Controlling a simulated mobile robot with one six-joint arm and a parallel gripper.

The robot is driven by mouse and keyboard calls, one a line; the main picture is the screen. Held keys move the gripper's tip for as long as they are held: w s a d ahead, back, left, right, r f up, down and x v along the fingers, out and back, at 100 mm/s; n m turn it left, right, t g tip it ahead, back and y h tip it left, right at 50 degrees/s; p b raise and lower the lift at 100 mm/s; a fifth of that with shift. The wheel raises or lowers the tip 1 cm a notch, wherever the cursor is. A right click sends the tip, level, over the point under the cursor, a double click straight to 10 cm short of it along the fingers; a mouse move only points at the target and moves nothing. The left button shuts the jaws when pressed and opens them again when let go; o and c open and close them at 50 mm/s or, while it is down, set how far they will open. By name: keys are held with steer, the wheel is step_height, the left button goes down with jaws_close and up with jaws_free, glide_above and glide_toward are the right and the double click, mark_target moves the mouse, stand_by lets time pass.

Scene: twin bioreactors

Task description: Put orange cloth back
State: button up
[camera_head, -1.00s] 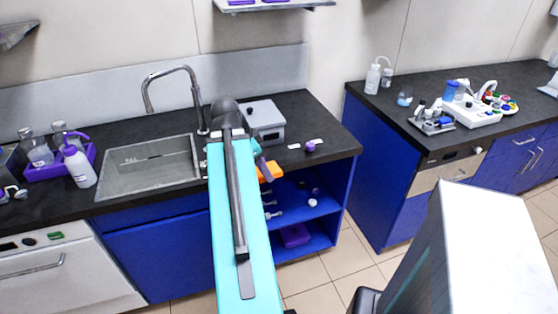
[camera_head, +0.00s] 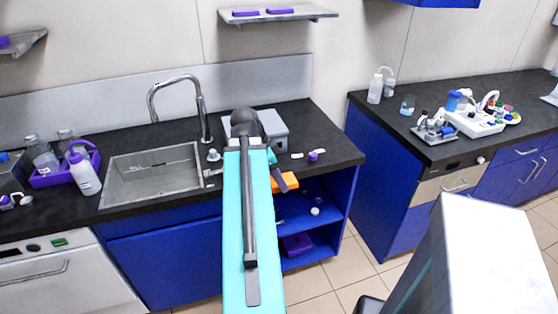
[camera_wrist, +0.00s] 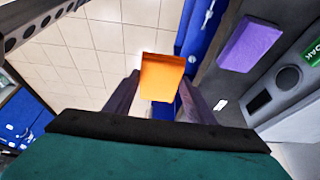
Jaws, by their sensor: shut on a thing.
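My gripper (camera_wrist: 160,84) is shut on the orange cloth (camera_wrist: 162,76), which looks like a stiff folded block between the two dark fingers in the wrist view. In the head view the orange cloth (camera_head: 285,181) shows at the right of my teal arm, in front of the counter's front edge and the open blue shelves. My arm hides most of the gripper there. Tiled floor shows behind the cloth in the wrist view.
The dark counter (camera_head: 335,147) carries a sink (camera_head: 150,175), a tap (camera_head: 200,105), a grey box (camera_head: 268,130) and a purple tray (camera_head: 55,177). A wall shelf (camera_head: 300,13) holds purple items. The wrist view shows a purple block (camera_wrist: 254,44) at right.

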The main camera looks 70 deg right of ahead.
steer(key=shift+w+d+p, duration=0.2)
steer(key=shift+d+p, duration=0.35)
steer(key=shift+p, duration=0.45)
steer(key=shift+w+d+p, duration=0.2)
steer(key=shift+d+p, duration=0.35)
steer(key=shift+p, duration=0.45)
steer(key=p, duration=0.4)
glide_above(283, 167)
steer(key=w+a, duration=0.1)
steer(key=shift+w+f, duration=0.15)
steer(key=shift+f, duration=0.55)
steer(key=shift+f, duration=0.15)
steer(key=shift+f+p, duration=0.8)
steer(key=shift+f, duration=0.85)
steer(key=shift+f, duration=0.15)
steer(key=o, duration=1)
steer(key=shift+r, duration=0.25)
